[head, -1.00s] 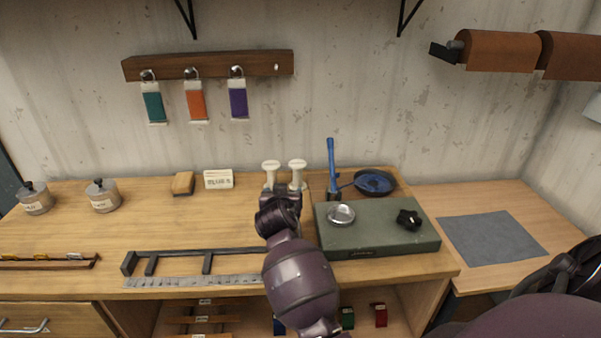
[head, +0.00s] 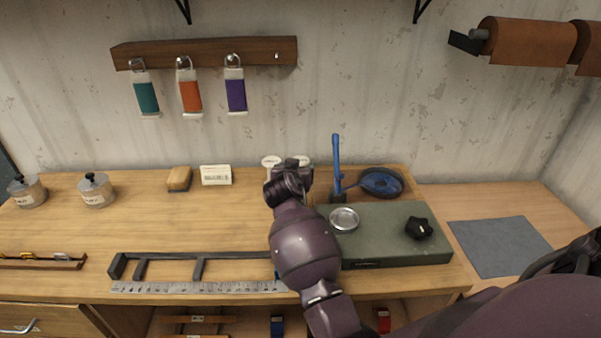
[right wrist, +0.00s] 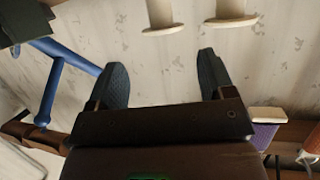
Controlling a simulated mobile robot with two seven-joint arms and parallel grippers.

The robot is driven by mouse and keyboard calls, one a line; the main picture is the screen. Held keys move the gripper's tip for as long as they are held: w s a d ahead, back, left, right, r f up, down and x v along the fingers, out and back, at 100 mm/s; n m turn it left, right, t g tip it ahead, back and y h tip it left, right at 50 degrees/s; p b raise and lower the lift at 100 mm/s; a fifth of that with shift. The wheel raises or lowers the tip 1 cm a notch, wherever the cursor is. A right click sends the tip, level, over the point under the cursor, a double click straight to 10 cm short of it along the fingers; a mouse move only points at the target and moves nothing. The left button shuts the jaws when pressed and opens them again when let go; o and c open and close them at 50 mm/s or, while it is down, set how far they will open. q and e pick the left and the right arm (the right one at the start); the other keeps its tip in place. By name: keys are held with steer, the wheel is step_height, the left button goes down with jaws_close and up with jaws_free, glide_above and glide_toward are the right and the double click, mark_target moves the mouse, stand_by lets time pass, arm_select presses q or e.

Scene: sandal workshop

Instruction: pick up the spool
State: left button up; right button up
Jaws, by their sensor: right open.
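Two white flanged spools stand side by side at the back of the wooden workbench. In the head view the left spool (head: 271,161) and right spool (head: 305,160) show only their tops; my right gripper (head: 291,176) and arm hide the rest. In the right wrist view, the left spool (right wrist: 161,16) and right spool (right wrist: 231,13) are cut off by the top edge. They lie beyond the open fingertips of my right gripper (right wrist: 162,63), which hold nothing. I cannot tell which spool the task means. My left gripper is not in view.
A green slab (head: 395,245) with a metal dish (head: 344,218) and black knob (head: 419,228) lies right of my arm. A blue-handled tool (head: 336,155) stands close beside the spools. A dark frame (head: 170,257) and ruler (head: 200,287) lie front left. The bench's middle left is clear.

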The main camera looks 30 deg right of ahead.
steer(key=shift+x, duration=4.1)
steer(key=shift+w+a+r, duration=0.1)
steer(key=shift+w+r, duration=0.05)
steer(key=shift+w, duration=0.05)
steer(key=c, duration=0.7)
